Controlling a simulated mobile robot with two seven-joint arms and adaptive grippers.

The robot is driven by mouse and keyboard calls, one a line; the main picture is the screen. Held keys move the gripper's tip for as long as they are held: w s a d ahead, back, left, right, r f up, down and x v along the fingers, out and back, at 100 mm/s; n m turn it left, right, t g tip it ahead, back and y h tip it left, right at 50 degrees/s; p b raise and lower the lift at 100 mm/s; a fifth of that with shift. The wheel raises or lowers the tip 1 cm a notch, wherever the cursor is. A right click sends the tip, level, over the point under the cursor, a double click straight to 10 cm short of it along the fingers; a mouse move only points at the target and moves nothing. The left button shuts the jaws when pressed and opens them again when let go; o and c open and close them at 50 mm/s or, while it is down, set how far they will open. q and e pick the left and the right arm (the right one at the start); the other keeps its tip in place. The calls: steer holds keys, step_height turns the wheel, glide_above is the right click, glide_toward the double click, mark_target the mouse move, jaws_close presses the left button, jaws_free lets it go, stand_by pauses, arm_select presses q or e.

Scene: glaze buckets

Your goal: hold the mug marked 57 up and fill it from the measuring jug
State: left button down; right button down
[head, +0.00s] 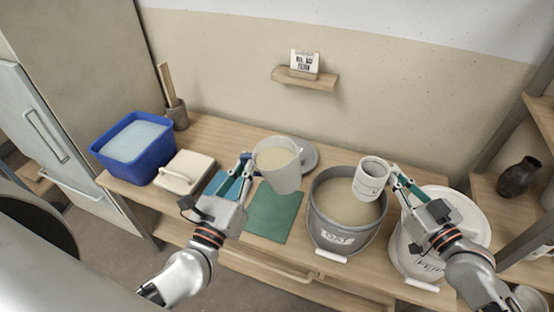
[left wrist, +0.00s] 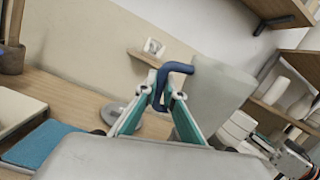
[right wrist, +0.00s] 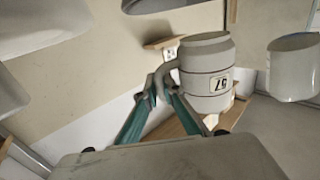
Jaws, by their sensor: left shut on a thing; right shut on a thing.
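The measuring jug (head: 282,176) is pale, with a blue handle, and holds cream liquid. My left gripper (head: 247,167) is shut on the blue handle (left wrist: 172,72) and holds the jug up above the bench, left of the grey bucket. The mug (head: 371,182) is pale grey with a dark-marked label; the right wrist view shows 57 on the mug (right wrist: 206,75). My right gripper (head: 393,176) is shut on the mug's handle and holds it roughly upright over the right part of the bucket. Jug and mug are apart. Whether the mug holds liquid is unclear.
The grey bucket (head: 333,236) of beige glaze stands on the bench. A white bucket (head: 408,260) is to its right. A green mat (head: 272,215) lies left of it. A blue tub (head: 149,163) and a cream lidded box (head: 184,170) stand further left. A wall shelf (head: 308,80) is behind.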

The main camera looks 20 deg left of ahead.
arm_select(q)
steer(key=w+d+m+g+h, duration=0.4)
steer(key=w+d+m+h, duration=0.55)
steer(key=w, duration=0.55)
steer(key=w+d+r+m+g+h, duration=0.6)
steer(key=d+r+g, duration=0.4)
steer(key=r, duration=0.3)
steer(key=shift+w+d+r+m+h, duration=0.35)
steer(key=shift+w+d+h, duration=0.3)
steer(key=shift+w, duration=0.45)
steer(key=shift+a, duration=0.1)
